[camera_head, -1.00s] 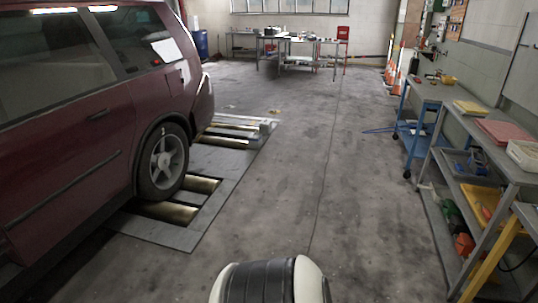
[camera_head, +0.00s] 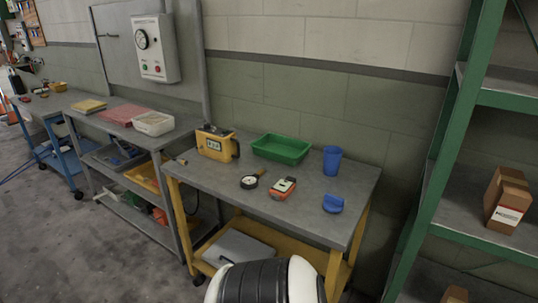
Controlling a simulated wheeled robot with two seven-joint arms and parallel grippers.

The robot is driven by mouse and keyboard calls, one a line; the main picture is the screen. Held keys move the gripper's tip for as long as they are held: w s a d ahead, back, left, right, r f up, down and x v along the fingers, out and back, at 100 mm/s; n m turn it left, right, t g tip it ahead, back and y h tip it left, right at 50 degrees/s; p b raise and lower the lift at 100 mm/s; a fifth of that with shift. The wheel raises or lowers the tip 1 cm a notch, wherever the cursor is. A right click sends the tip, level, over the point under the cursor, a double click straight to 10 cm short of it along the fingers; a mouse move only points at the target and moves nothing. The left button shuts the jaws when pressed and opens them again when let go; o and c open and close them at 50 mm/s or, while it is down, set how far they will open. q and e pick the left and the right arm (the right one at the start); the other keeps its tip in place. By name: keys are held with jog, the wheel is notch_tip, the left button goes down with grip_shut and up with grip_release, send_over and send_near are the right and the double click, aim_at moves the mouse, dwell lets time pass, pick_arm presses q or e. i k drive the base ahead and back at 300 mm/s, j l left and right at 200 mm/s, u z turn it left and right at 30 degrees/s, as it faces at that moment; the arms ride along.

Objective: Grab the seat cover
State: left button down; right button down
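I cannot tell for certain which thing is the seat cover. A flat pinkish-red piece (camera_head: 127,115) lies on the grey workbench at the left, between a smaller yellow flat piece (camera_head: 88,105) and a white tray (camera_head: 153,126). A pale grey flat item (camera_head: 246,249) lies on the lower shelf of the nearer yellow-legged bench, partly hidden by its top. Neither of my grippers is in view.
The yellow-legged bench (camera_head: 300,215) holds a yellow instrument (camera_head: 212,147), green tray (camera_head: 281,160), blue cup (camera_head: 332,160), gauge (camera_head: 249,182), red meter (camera_head: 283,188) and blue item (camera_head: 333,204). A green rack (camera_head: 450,130) stands right. The floor (camera_head: 80,240) at left is clear.

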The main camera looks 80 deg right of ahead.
aim_at(234, 247)
jog(key=z, duration=2.4)
jog(key=i+j+u, duration=0.15)
jog(key=i+u, duration=0.2)
jog(key=i, duration=0.35)
jog(key=i+u, duration=0.35)
jog(key=i, duration=0.3)
